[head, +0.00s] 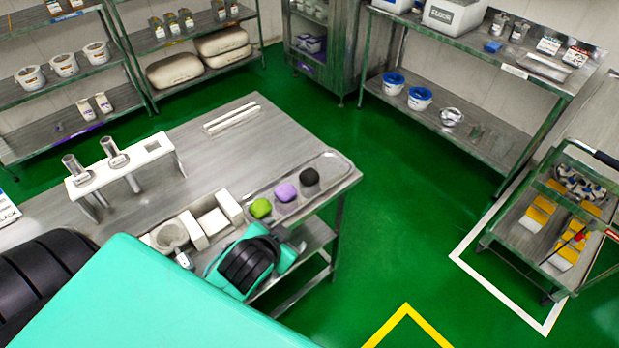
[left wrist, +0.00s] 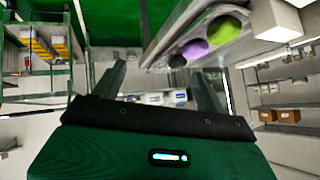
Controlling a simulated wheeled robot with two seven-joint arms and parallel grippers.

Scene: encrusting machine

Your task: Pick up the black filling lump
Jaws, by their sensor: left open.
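The black filling lump (head: 309,177) lies on the metal tray (head: 341,164), at the right end of a row with a purple lump (head: 286,192) and a green lump (head: 261,208). In the left wrist view the black lump (left wrist: 177,61) shows above the fingers, nearer the right one, with the purple lump (left wrist: 195,49) and green lump (left wrist: 222,31) beyond it. My left gripper (left wrist: 160,72) is open and empty, apart from the lumps. In the head view its wrist is by the table's front edge, and its fingers are mostly hidden. My right gripper is not in view.
A white rack with metal tubes (head: 124,165) stands on the table, with white sticks (head: 232,118) behind. A pale bowl (head: 170,236) and white blocks (head: 215,222) sit left of the tray, close to my arm. Green floor is open to the right, before a cart (head: 548,225).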

